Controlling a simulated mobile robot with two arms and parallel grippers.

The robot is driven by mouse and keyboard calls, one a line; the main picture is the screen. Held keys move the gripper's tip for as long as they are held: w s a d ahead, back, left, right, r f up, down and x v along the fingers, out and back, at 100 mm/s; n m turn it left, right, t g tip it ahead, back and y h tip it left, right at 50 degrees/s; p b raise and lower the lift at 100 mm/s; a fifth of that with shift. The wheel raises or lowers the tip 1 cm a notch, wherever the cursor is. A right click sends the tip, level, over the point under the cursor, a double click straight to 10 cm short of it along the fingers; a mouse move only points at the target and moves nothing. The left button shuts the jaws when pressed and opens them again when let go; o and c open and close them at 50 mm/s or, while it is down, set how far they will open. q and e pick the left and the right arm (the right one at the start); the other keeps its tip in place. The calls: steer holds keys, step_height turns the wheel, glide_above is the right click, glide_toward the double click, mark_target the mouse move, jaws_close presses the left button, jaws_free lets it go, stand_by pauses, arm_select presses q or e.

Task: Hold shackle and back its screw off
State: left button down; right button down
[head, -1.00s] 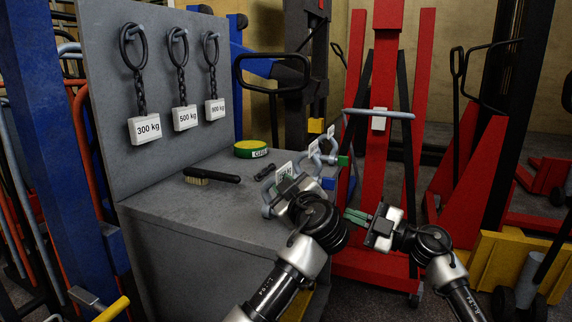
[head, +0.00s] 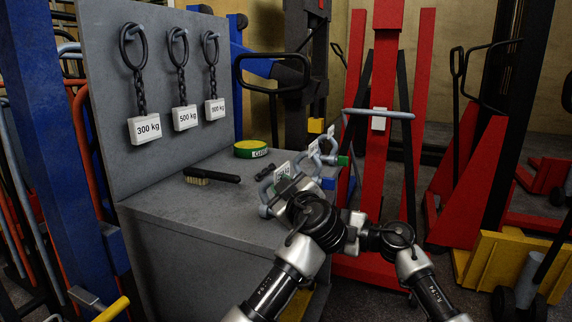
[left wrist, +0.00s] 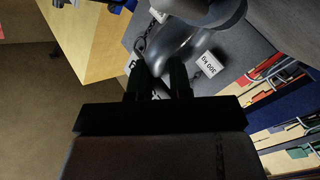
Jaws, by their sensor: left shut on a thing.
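The nearest grey shackle (head: 264,207) stands at the right end of the grey bench top, partly hidden by my left gripper (head: 290,187). The left gripper is shut on it; in the left wrist view the dark fingers (left wrist: 160,80) close at a large, shiny grey curved part (left wrist: 185,45). I cannot make out the shackle's screw. My right gripper (head: 350,222) is close beside my left wrist, on its right. Its fingertips are hidden behind the left wrist, so I cannot see whether it touches anything.
More tagged shackles (head: 330,152) stand just behind. A brush (head: 210,176), a dark tool (head: 265,172) and a green-yellow round tin (head: 251,149) lie on the bench (head: 160,203). Chains with weight tags (head: 145,128) hang on the back panel. A red jack (head: 382,170) stands right.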

steer(key=shift+s+a+r, duration=0.1)
steer(key=shift+a+r, duration=0.05)
steer(key=shift+a, duration=0.25)
steer(key=shift+r, duration=0.1)
steer(key=shift+w+d+r, duration=0.15)
steer(key=shift+w+r, duration=0.1)
steer(key=shift+r, duration=0.2)
steer(key=shift+w+d+r, duration=0.1)
steer(key=shift+w+r, duration=0.15)
steer(key=shift+r, duration=0.35)
steer(key=shift+w, duration=0.1)
stand_by(0.4)
steer(key=w+v, duration=0.1)
steer(key=v, duration=0.5)
steer(key=shift+d+f, duration=0.4)
steer(key=shift+s, duration=0.15)
